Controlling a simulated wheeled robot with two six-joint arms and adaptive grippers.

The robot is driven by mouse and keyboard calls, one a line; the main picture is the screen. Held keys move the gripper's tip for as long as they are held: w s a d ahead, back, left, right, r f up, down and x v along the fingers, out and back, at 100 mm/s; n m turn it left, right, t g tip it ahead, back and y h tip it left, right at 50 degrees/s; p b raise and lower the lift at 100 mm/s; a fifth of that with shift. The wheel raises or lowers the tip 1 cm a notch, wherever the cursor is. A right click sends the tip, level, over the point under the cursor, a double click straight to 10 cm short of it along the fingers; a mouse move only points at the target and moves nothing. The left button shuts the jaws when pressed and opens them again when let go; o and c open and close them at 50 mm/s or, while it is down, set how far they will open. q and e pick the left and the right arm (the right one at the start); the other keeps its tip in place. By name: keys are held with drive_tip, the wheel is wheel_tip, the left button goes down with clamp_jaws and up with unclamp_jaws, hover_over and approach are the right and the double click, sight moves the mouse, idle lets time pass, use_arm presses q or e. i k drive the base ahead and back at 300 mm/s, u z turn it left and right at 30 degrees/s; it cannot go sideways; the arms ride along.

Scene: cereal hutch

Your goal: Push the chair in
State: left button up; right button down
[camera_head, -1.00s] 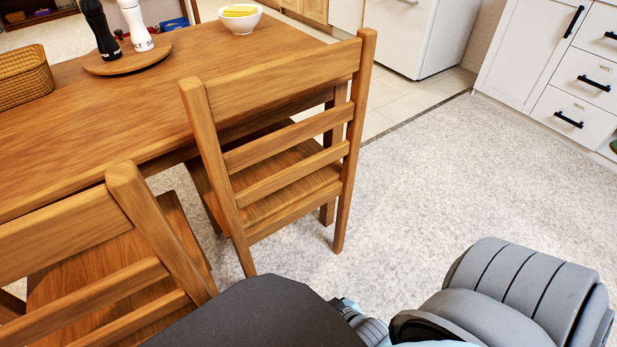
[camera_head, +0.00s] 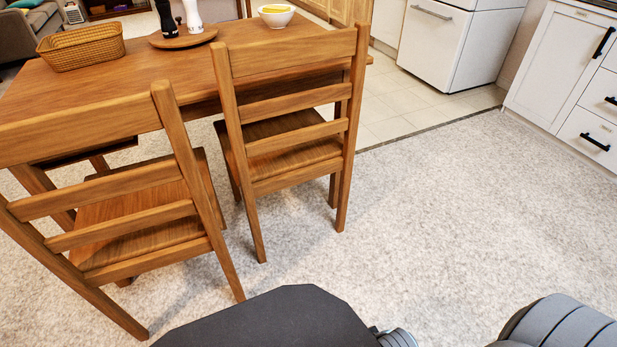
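Two wooden ladder-back chairs stand at the near side of the wooden table (camera_head: 150,62), with their backs toward me. The right chair (camera_head: 290,150) has its seat partly under the table edge, and its back is close to the tabletop. The left chair (camera_head: 130,215) stands nearer to me, and more of its seat shows in front of the table. I cannot tell which chair the task means. Neither of my grippers shows; only dark and grey parts of my body are at the bottom and lower right, apart from the chairs in the picture.
On the table are a wicker basket (camera_head: 82,48), a round wooden tray (camera_head: 165,41) with dark and white shakers, and a white bowl (camera_head: 276,17) with yellow contents. White cabinets (camera_head: 560,65) stand at the right. The carpet (camera_head: 430,215) right of the chairs is clear.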

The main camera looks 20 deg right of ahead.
sight(268, 147)
drive_tip(key=z, duration=0.3)
drive_tip(key=i, duration=0.95)
drive_tip(key=u, duration=0.35)
